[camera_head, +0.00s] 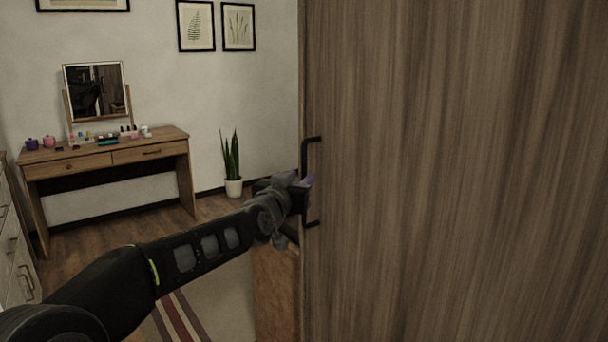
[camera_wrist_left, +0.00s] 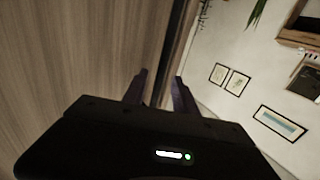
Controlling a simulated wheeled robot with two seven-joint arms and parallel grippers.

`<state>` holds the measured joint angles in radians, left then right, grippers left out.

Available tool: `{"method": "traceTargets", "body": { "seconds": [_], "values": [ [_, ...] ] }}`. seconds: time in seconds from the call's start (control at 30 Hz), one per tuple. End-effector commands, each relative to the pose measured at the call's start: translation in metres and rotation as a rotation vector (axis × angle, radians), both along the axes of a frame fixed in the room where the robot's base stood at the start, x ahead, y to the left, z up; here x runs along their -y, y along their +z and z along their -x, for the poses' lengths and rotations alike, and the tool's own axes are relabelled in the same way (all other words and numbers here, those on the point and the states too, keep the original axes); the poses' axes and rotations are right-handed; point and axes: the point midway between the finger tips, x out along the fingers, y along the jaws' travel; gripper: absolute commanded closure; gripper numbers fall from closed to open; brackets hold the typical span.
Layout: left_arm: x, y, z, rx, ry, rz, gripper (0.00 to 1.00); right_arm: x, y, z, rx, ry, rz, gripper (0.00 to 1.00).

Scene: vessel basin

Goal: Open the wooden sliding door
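The wooden sliding door (camera_head: 450,170) is a tall brown wood-grain panel filling the right half of the head view. It also shows at the left of the left wrist view (camera_wrist_left: 70,50). A black bar handle (camera_head: 306,150) stands upright near its left edge. My left gripper (camera_head: 308,181) is at the handle, about halfway down it, and hides part of the bar. In the left wrist view its two fingers (camera_wrist_left: 160,82) are apart, near the door's edge. I cannot tell whether they touch the bar. My right gripper is not in view.
Left of the door a room shows, with a wooden dressing table (camera_head: 105,158), a mirror (camera_head: 96,90) and a potted plant (camera_head: 232,165). A white drawer unit (camera_head: 15,250) stands at the far left. A striped rug (camera_head: 215,305) lies on the floor.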

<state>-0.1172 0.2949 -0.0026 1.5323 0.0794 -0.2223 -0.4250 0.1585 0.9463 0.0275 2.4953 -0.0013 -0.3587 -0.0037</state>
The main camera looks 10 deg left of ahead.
Motion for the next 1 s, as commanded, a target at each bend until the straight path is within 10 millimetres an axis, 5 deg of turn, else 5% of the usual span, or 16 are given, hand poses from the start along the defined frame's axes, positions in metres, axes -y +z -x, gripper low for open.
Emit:
{"method": "traceTargets", "body": {
  "seconds": [0.2, 0.53, 1.0],
  "values": [
    [0.003, 0.0, -0.027, -0.001, 0.0, 0.0, 0.66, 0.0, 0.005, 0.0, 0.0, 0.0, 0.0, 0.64],
    [0.003, 0.0, -0.032, 0.0, 0.0, 0.0, 0.66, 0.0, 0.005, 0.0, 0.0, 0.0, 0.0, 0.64],
    [0.003, 0.0, -0.031, -0.001, 0.0, 0.0, 1.0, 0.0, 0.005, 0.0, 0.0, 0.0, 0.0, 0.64]
  ]
}}
